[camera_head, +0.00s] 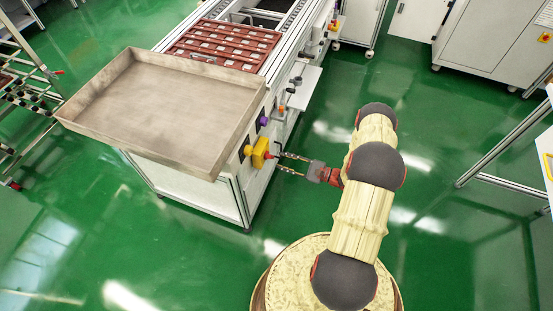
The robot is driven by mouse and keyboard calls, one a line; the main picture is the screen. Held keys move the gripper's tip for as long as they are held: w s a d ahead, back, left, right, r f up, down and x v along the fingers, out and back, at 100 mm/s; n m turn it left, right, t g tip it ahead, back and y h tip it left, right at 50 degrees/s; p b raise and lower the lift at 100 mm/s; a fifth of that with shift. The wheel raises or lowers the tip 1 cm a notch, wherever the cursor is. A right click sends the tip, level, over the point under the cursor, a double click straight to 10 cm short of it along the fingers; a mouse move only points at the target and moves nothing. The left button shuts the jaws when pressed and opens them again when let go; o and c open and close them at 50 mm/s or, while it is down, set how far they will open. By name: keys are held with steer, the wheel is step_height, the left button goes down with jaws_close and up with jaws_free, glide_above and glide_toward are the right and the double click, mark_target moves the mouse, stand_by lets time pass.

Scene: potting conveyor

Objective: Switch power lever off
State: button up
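The power lever (268,155) looks like a small red handle on a yellow box (259,152) on the right side of the conveyor, near its front corner. My gripper (279,162) reaches left toward it from my arm. Its two long fingers are spread apart, with the tips close to the lever and the yellow box. I cannot tell whether a finger touches the lever. Nothing shows between the fingers. The lever's exact angle is too small to tell.
A large metal tray (82,113) sits on the conveyor's front end. A red-brown pot tray (272,38) lies behind it. A purple knob (263,121) and an orange part (282,110) are near the lever. Green floor (430,240) is open at right, with a metal frame (505,157) beyond.

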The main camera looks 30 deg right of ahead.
steer(key=v, duration=0.7)
steer(key=shift+s, duration=0.2)
steer(key=shift+d, duration=0.1)
